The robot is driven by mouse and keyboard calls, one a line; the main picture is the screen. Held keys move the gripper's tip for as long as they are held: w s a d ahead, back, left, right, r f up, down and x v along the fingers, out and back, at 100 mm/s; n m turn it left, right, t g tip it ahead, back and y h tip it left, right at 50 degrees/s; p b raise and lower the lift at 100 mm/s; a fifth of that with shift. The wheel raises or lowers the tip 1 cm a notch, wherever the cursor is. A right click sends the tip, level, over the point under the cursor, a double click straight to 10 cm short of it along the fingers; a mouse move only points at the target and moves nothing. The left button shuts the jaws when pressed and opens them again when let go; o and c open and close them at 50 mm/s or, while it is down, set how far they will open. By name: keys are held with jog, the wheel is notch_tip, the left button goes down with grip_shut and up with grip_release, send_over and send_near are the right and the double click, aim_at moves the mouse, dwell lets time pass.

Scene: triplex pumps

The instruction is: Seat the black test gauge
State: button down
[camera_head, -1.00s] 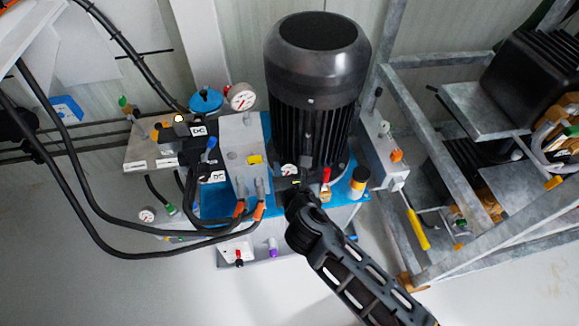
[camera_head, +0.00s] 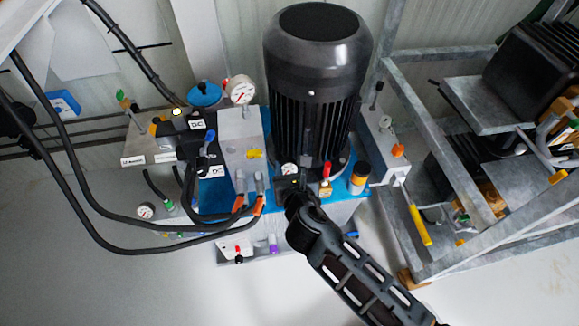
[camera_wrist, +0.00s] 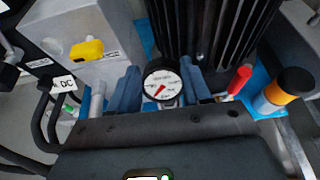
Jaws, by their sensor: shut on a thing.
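The black test gauge (camera_wrist: 162,84) has a black rim, a white face and a red needle. In the wrist view it sits between the two blue-grey fingers of my gripper (camera_wrist: 160,92), which is shut on it. Its face points up toward the wrist camera, and its lower end is hidden by the gripper body. In the head view the gauge (camera_head: 289,169) is small, in front of the black motor's base, with my gripper (camera_head: 291,184) at it. I cannot tell whether its stem touches a port.
The finned black motor (camera_head: 317,95) stands right behind the gauge. A grey block with a yellow tag (camera_head: 254,154) is at left. A red-handled valve (camera_head: 326,171) and an orange-and-black cylinder (camera_head: 360,178) stand at right. Black hoses (camera_head: 100,238) loop at left.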

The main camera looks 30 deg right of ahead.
jog(key=shift+c, duration=2.1)
grip_release()
jog(key=shift+s, duration=0.1)
jog(key=p+v, duration=0.1)
jog(key=v, duration=0.6)
jog(key=shift+s+r+p, duration=0.15)
jog(key=shift+s+p, duration=0.15)
jog(key=shift+a, duration=0.1)
